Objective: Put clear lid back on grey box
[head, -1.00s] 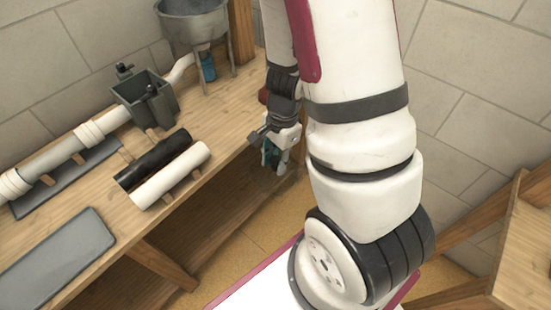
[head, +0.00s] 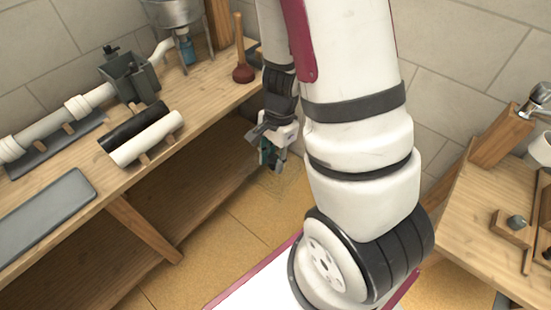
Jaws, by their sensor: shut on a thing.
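The grey box (head: 133,80) stands open-topped on the wooden bench, joined to the white pipes, with dark fittings inside and at its rim. My gripper (head: 270,158) hangs beyond the bench's front edge, right of the box and apart from it, partly behind my arm. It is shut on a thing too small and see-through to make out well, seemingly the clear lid. A small teal patch shows at the fingers. No clear lid shows on the box or bench.
A black pipe and a white pipe (head: 147,140) lie before the box. A grey tray (head: 45,215) is at lower left. A plunger (head: 243,70) and a metal funnel (head: 174,12) stand further back. A second wooden bench (head: 480,235) is at right. Floor between is free.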

